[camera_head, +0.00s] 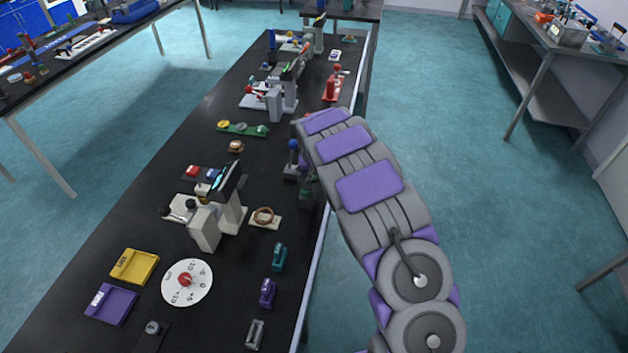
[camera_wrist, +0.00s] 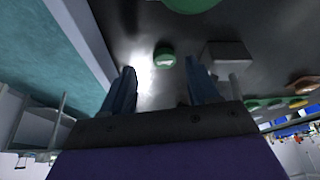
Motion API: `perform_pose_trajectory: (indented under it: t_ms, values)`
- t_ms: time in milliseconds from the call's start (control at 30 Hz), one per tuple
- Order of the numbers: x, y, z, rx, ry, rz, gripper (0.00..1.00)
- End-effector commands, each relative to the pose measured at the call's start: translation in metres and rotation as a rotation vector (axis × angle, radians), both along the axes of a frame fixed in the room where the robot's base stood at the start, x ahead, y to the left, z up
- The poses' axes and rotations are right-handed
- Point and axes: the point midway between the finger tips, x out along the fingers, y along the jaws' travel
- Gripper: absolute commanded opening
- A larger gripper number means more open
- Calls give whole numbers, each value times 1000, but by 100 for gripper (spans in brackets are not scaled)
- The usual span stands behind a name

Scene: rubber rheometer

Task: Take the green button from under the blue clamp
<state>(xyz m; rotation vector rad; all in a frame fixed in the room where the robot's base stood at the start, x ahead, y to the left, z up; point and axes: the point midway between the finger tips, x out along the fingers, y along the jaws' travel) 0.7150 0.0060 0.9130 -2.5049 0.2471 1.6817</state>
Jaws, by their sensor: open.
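A small green button (camera_wrist: 164,58) lies on the black bench top in the wrist view, ahead of and between my fingertips. My gripper (camera_wrist: 162,80) is open, with a blue-grey finger on either side and nothing between them. A dark grey block (camera_wrist: 228,55) stands right of the button; I cannot tell whether it belongs to the clamp. In the head view, a stand with a blue knob (camera_head: 293,146), possibly the blue clamp, is beside my arm at the bench's right edge. My arm hides most of my gripper there, and I cannot make out the button under it.
A large green rounded thing (camera_wrist: 190,4) is cut off at the wrist view's top. The black bench (camera_head: 130,215) also holds a green strip with buttons (camera_head: 243,129), a white dial (camera_head: 187,283), and a grey press (camera_head: 205,228). Open floor lies right of the bench.

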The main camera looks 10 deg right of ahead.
Motion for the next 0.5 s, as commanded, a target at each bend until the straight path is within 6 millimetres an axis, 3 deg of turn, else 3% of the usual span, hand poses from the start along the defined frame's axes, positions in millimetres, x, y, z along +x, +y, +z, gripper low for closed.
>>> perform_pose_trajectory:
  t_ms: [100,367,500]
  values:
    - [7,2,-16,-4,-2,3,60]
    - [9,4,-20,-6,-4,3,60]
    - [9,2,-20,-4,-3,3,47]
